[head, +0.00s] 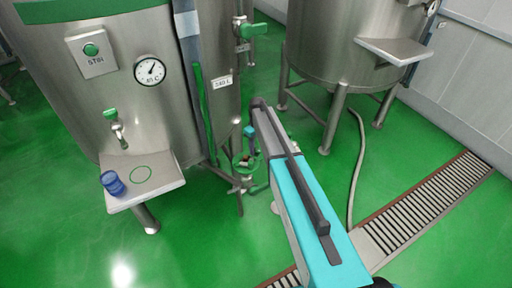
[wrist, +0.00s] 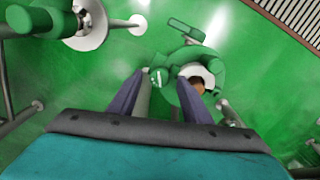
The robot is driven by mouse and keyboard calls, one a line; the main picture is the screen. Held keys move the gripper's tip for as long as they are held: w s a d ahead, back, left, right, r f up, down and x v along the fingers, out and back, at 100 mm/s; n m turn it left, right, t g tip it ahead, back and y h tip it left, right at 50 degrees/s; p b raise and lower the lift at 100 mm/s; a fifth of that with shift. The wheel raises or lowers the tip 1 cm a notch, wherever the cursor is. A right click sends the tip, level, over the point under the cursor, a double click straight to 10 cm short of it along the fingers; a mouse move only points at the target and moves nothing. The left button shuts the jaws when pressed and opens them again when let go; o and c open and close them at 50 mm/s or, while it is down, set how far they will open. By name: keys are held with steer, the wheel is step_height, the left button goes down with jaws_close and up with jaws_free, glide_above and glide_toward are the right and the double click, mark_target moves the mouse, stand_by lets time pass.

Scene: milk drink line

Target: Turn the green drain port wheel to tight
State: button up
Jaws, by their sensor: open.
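The green drain port wheel (wrist: 205,48) shows in the wrist view just beyond my fingertips, with a pale round port and brown centre inside it. In the head view a green ring-shaped part (head: 236,162) shows low under the tank, partly hidden by my arm. My gripper (wrist: 163,82) is open, its two dark fingers apart with nothing held between them. The right fingertip overlaps the wheel in the picture; I cannot tell if they touch. In the head view my arm hides most of the gripper.
A steel tank (head: 185,110) with a gauge (head: 149,70) stands at left. Its shelf (head: 165,184) holds a blue cup (head: 112,183). A second tank (head: 335,45) with legs stands behind right. A hose (head: 355,170) and floor drain grate (head: 425,205) lie at right. Open green floor lies in front.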

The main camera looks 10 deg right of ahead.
steer(key=shift+f, duration=0.5)
steer(key=shift+c, duration=0.4)
steer(key=c, duration=1)
steer(key=shift+o, duration=0.2)
steer(key=shift+a, duration=0.3)
steer(key=shift+d, duration=0.15)
